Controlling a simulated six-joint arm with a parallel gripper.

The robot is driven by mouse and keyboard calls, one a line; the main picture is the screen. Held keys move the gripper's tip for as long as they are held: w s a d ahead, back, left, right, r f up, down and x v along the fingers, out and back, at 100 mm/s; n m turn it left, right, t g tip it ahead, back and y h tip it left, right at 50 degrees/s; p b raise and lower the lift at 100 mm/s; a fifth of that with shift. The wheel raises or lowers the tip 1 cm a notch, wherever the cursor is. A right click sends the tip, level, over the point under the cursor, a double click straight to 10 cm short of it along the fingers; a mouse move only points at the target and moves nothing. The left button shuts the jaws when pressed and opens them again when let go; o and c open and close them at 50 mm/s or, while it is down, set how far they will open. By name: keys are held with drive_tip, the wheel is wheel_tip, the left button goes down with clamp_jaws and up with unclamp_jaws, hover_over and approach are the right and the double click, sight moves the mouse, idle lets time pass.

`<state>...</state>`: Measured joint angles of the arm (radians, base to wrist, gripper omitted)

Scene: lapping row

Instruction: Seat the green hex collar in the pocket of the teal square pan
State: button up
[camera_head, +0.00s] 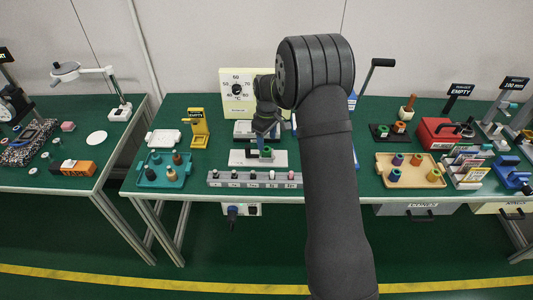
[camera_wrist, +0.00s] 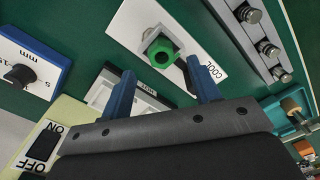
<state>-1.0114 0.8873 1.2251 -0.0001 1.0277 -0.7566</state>
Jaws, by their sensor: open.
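The green hex collar (camera_head: 267,152) sits on a small grey holder on a white plate, near the middle of the bench. In the wrist view the collar (camera_wrist: 163,52) shows its dark centre hole, just beyond the blue fingertips. My gripper (camera_wrist: 160,72) is open and empty, its two fingers apart and pointing toward the collar; it also shows in the head view (camera_head: 266,138), above and close to it. The teal square pan (camera_head: 146,181) lies on the bench to the left, with several dark and tan pieces on it. Its pocket is too small to make out.
A grey rail (camera_head: 243,180) with several knobs lies in front of the plate. A yellow stand (camera_head: 198,130) is behind the pan. A dial panel (camera_head: 229,95) stands behind my gripper. A tan tray (camera_head: 412,183) with several coloured collars lies right of my arm.

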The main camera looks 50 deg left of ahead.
sight(266, 147)
wheel_tip(266, 147, down, 4)
drive_tip(key=shift+s+f, duration=0.15)
drive_tip(key=shift+f, duration=0.05)
drive_tip(key=c, duration=1.1)
drive_tip(key=shift+o, duration=0.2)
drive_tip(key=shift+r, duration=0.15)
wheel_tip(266, 147, up, 4)
drive_tip(key=shift+d+r, duration=0.15)
drive_tip(key=shift+r, duration=0.05)
drive_tip(key=w+d+r, duration=0.5)
drive_tip(key=d+r, duration=0.1)
drive_tip(key=d, duration=0.4)
drive_tip(key=w+d+m, duration=0.2)
drive_tip(key=w+d, duration=0.2)
drive_tip(key=w, duration=0.4)
drive_tip(key=w+d+m, duration=0.3)
drive_tip(key=w+d, duration=0.2)
drive_tip(key=w, duration=0.3)
drive_tip(key=shift+d+f, duration=0.25)
drive_tip(key=shift+f, duration=0.05)
drive_tip(key=shift+w, duration=0.1)
